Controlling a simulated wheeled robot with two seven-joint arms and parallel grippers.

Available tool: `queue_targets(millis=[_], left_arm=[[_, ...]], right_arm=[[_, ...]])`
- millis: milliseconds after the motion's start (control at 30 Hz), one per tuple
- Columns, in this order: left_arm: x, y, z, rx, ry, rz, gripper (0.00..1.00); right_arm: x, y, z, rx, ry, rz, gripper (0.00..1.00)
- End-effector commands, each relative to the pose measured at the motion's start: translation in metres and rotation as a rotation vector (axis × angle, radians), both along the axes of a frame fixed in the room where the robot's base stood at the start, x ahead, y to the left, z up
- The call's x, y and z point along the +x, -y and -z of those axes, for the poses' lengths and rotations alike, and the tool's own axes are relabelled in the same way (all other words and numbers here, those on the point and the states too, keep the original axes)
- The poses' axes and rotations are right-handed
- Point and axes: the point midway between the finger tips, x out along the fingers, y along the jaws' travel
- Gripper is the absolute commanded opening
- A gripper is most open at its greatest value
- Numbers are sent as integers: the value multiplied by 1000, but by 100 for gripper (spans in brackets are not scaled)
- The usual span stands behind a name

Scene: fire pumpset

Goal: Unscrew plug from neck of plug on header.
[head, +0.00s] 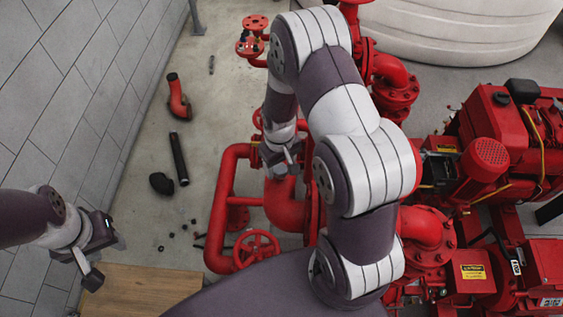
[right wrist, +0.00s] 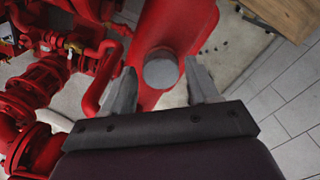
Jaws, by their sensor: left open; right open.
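In the right wrist view a round grey plug (right wrist: 161,69) sits on a wide red header pipe (right wrist: 172,25). Its flat face points toward the camera. My right gripper (right wrist: 160,80) is open, with one finger on each side of the plug. Gaps show beside the plug, and I cannot tell whether either finger touches it. The neck under the plug is hidden. In the head view my right gripper (head: 281,160) is above the red pipework, and the plug cannot be made out there. My left gripper (head: 95,262) is open and empty at the lower left.
Red pipework with a handwheel (head: 256,250) lies below my right arm. A red engine (head: 490,150) stands at the right. A black pipe (head: 179,158), a black fitting (head: 161,183) and small parts lie on the floor. A wooden board (head: 140,290) is at the bottom left.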

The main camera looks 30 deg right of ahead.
Motion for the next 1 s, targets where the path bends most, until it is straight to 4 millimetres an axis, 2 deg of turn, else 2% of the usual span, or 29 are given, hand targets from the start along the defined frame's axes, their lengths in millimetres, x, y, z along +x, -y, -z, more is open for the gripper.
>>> queue_targets(millis=[333, 467, 633, 733, 1000], left_arm=[[0, 0, -6, 0, 0, 0, 43], [0, 0, -7, 0, 0, 0, 43], [0, 0, -9, 0, 0, 0, 43], [0, 0, -9, 0, 0, 0, 43], [0, 0, -11, 0, 0, 0, 43]], right_arm=[[0, 0, -1, 1, -3, 532, 60], [0, 0, 0, 1, -3, 676, 60], [0, 0, 0, 1, -2, 970, 60], [0, 0, 0, 1, -3, 1024, 60], [0, -1, -1, 1, -2, 1021, 60]])
